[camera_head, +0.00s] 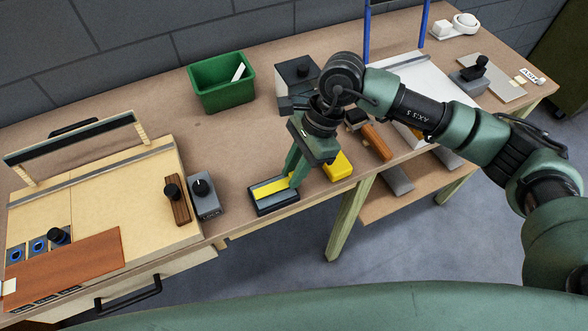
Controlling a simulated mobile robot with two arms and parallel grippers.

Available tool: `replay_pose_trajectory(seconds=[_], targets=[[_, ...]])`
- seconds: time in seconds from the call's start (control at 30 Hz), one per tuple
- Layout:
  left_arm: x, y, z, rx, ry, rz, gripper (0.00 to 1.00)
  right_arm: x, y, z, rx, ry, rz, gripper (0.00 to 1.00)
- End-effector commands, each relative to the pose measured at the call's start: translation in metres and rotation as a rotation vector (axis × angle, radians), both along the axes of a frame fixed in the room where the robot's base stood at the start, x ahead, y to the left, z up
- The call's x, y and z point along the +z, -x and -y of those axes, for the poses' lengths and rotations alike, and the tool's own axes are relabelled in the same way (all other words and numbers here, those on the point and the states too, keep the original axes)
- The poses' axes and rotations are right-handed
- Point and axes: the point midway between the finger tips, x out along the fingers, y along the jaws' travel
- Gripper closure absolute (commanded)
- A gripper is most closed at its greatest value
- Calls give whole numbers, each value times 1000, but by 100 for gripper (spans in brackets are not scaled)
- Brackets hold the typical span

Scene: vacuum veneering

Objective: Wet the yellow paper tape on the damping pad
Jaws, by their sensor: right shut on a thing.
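The damping pad (277,208) is a small dark tray near the front edge of the bench. The yellow paper tape (268,188) is a flat strip lying along the top of the pad. My right gripper (293,181) points down at the right end of the strip, its green fingers shut on that end. The gripped end is partly hidden by the fingers. I cannot tell whether the whole strip touches the pad. My left gripper is not in view.
A yellow block (339,168) sits just right of the gripper. A grey box with a knob (206,198) and a brown wooden block (177,204) stand left of the pad. A green bin (222,88) is behind. Bare bench lies between bin and pad.

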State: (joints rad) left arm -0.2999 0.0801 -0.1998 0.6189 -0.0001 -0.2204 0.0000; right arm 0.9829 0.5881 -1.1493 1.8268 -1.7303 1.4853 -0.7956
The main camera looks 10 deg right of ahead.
Motion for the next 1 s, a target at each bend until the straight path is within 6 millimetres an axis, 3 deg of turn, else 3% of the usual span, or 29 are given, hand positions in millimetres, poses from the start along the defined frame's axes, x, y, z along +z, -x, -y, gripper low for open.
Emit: replay_pose_trajectory(seconds=[1.0], targets=[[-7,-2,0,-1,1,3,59,-6,0,0,0,0,0,100]])
